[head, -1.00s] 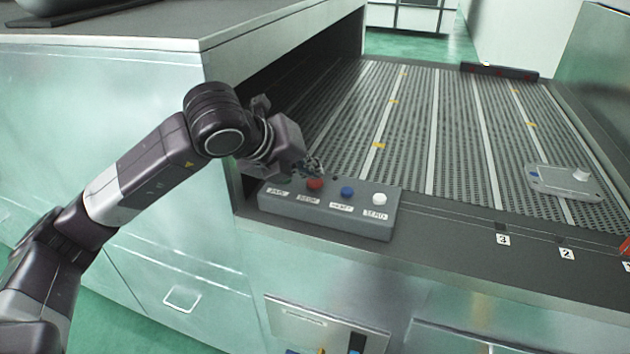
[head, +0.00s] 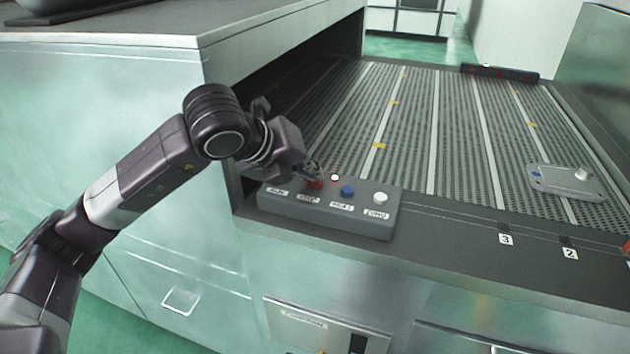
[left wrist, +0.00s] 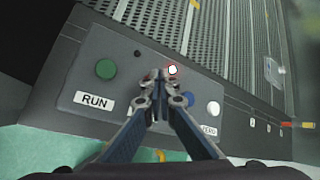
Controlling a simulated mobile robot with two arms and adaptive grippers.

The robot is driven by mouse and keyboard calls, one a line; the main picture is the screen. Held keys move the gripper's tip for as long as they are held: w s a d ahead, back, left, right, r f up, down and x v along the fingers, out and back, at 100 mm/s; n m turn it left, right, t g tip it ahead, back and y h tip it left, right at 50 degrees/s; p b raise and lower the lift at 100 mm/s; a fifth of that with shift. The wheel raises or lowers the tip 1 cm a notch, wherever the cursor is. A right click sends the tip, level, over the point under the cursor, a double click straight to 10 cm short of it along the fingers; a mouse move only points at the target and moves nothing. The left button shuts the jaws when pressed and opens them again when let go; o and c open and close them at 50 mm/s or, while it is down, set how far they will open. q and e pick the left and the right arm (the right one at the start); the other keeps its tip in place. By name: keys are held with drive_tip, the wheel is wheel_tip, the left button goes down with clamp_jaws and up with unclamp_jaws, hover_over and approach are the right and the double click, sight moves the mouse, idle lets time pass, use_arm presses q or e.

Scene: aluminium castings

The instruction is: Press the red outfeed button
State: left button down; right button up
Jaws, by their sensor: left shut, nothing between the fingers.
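A grey control box (head: 330,218) sits at the near left corner of the conveyor, with labelled buttons in a row. The red button (head: 315,185) is second from the left, with a label below it that seems to read STOP. My left gripper (head: 317,172) is shut and empty, its fingertips pointing down at the red button and seemingly touching it; how far it is pressed I cannot tell. In the left wrist view the closed fingertips (left wrist: 158,78) hide most of the red button. A small lamp (head: 334,177) behind the buttons glows white with a red rim.
A blue button (head: 347,190) and a white button (head: 380,198) are close on the right. A green RUN button (left wrist: 106,69) is on the left. A dark bar (head: 500,72) at the far end shows an orange light.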

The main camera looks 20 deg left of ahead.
sight(312, 184)
use_arm(q)
drive_tip(key=shift+r, duration=0.1)
drive_tip(key=shift+r+p, duration=0.35)
drive_tip(key=shift+r, duration=0.4)
drive_tip(key=shift+r+p, duration=1.4)
drive_tip(key=shift+r, duration=1.1)
